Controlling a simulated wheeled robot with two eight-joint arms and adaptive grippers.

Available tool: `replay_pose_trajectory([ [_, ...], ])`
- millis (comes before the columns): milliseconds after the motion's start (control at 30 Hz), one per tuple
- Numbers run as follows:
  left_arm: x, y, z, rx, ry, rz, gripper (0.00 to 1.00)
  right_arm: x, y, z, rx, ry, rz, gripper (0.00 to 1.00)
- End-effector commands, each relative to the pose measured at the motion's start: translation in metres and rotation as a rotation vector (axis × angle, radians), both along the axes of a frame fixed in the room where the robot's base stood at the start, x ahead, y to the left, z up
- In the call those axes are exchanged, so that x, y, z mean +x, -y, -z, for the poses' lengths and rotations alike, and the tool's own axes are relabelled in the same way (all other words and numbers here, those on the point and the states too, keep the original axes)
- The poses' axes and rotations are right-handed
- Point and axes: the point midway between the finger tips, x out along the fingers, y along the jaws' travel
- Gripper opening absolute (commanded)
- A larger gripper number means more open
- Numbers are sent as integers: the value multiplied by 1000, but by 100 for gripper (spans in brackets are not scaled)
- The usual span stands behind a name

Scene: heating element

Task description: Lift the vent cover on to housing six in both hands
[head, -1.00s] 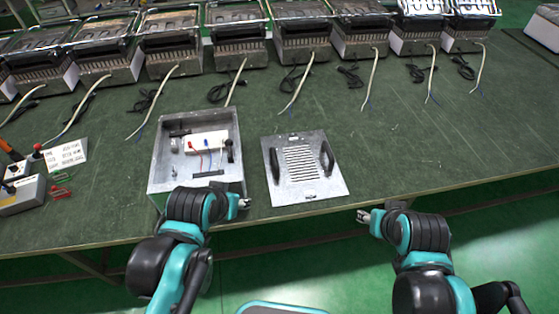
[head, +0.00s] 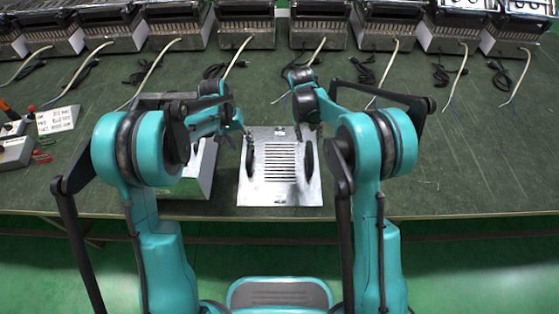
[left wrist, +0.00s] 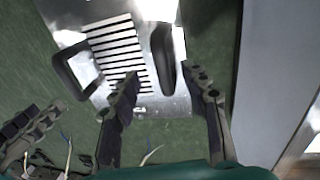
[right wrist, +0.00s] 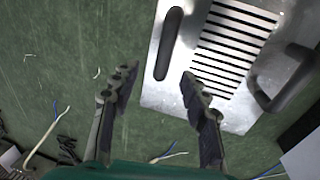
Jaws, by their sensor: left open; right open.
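The vent cover (head: 280,190) is a flat metal plate with a row of slots and two black upright handles. It lies on the green table. The open metal housing (head: 207,172) stands to its left, mostly hidden behind my left arm. My left gripper (head: 243,131) is open above the cover's left handle (head: 250,157). In the left wrist view that handle (left wrist: 163,45) lies ahead of the spread fingers (left wrist: 167,80). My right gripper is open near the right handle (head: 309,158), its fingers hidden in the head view. In the right wrist view that handle (right wrist: 169,43) lies ahead of the fingers (right wrist: 158,76).
A row of finished-looking heater units (head: 246,22) with trailing cables lines the table's back. A label card (head: 57,119) and a grey control box (head: 14,150) are at the far left. The table right of the cover is clear.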

Motion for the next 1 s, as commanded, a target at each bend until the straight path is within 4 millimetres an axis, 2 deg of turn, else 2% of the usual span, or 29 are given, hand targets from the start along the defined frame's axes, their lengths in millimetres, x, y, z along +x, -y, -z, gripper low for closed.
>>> replay_pose_trajectory([
  [33,4,1,9,-4,-13,3,46,4,-3,11,-7,-12,2,45],
  [167,8,3,21,-9,-29,6,46,8,-5,23,-15,-27,5,45],
  [600,8,4,28,-10,-31,6,46,8,-4,31,-16,-29,7,45],
  [1000,8,15,84,-10,-31,7,46,8,7,86,-16,-28,7,45],
])
